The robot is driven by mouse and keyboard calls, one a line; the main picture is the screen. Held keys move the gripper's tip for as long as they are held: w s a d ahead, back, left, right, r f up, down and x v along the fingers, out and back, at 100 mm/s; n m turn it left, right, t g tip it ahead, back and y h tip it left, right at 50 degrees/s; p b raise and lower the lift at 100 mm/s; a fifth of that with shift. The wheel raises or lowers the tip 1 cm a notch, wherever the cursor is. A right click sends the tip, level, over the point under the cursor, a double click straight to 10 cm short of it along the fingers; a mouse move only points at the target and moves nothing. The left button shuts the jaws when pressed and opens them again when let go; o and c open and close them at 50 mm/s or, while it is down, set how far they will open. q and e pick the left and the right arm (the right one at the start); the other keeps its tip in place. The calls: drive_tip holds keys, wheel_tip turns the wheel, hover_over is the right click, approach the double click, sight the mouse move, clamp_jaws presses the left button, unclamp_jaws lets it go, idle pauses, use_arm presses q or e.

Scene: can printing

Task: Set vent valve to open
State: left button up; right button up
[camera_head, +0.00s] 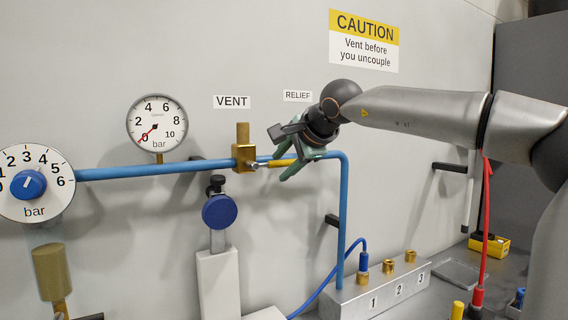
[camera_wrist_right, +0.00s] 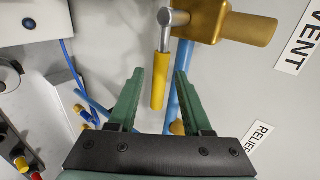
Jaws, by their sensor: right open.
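The vent valve (camera_head: 244,155) is a brass block on the blue pipe, under the VENT label. Its yellow lever (camera_head: 280,163) points right, roughly along the pipe. In the right wrist view the valve body (camera_wrist_right: 225,22) is at the top, and the yellow lever (camera_wrist_right: 159,82) hangs from a grey pivot. My right gripper (camera_head: 282,161) is open by the lever's free end. In the right wrist view my right gripper (camera_wrist_right: 160,75) has the lever between its green fingers in the picture, with gaps on both sides. My left gripper is out of view.
A pressure gauge (camera_head: 157,123) reads near 0 bar. A dial with a blue knob (camera_head: 28,185) is at the left. The blue pipe (camera_head: 344,215) bends down to a numbered grey block (camera_head: 350,302). A blue round knob (camera_head: 219,211) sits below the valve.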

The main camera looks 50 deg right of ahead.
drive_tip(key=b+v, duration=0.1)
drive_tip(key=v, duration=1.1)
drive_tip(key=shift+s, duration=0.25)
drive_tip(key=shift+a, duration=0.1)
